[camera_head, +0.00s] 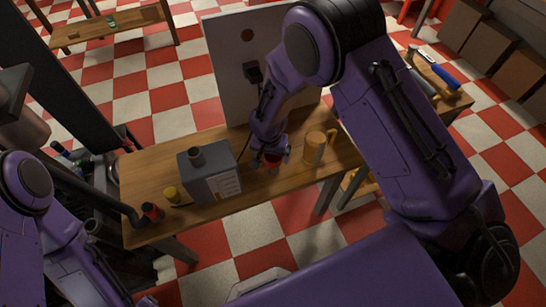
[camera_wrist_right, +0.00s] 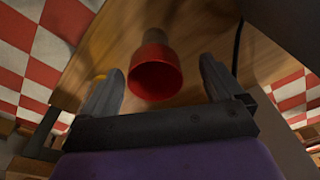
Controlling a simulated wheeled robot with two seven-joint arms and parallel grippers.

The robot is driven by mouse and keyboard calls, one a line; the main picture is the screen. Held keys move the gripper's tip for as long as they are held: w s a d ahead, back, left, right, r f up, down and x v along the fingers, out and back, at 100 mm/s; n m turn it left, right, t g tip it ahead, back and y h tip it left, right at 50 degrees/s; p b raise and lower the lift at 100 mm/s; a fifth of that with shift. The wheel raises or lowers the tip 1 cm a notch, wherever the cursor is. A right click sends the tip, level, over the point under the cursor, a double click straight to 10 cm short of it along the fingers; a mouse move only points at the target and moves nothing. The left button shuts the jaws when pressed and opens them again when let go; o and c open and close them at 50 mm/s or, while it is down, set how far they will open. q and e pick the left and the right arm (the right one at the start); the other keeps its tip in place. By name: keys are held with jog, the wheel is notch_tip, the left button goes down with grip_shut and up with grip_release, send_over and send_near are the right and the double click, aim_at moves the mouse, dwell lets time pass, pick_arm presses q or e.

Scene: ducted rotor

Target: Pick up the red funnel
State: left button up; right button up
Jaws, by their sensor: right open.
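The red funnel (camera_head: 273,158) is on the wooden table, small and partly covered by my right gripper in the head view. In the right wrist view the funnel (camera_wrist_right: 155,75) shows its round red mouth toward the camera, with a paler part beyond it. My right gripper (camera_head: 270,161) is open, its fingers on either side of the funnel. In the right wrist view the gripper (camera_wrist_right: 161,65) shows a grey finger left and right of the funnel, with gaps visible between. My left arm shows at the lower left of the head view, but its gripper is not seen.
A grey box-like can (camera_head: 212,184) stands left of the funnel, and an orange mug (camera_head: 315,148) stands to its right. A yellow item (camera_head: 172,195) and a red-black item (camera_head: 152,211) are at the table's left end. A pale upright panel (camera_head: 228,75) rises behind.

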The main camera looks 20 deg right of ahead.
jog(key=f, duration=0.2)
jog(key=d+f, duration=0.1)
jog(key=f, duration=0.2)
jog(key=shift+w+d+p, duration=0.1)
jog(key=shift+w+p, duration=0.1)
jog(key=shift+p, duration=0.15)
jog(key=c, duration=1.1)
jog(key=shift+o, duration=0.2)
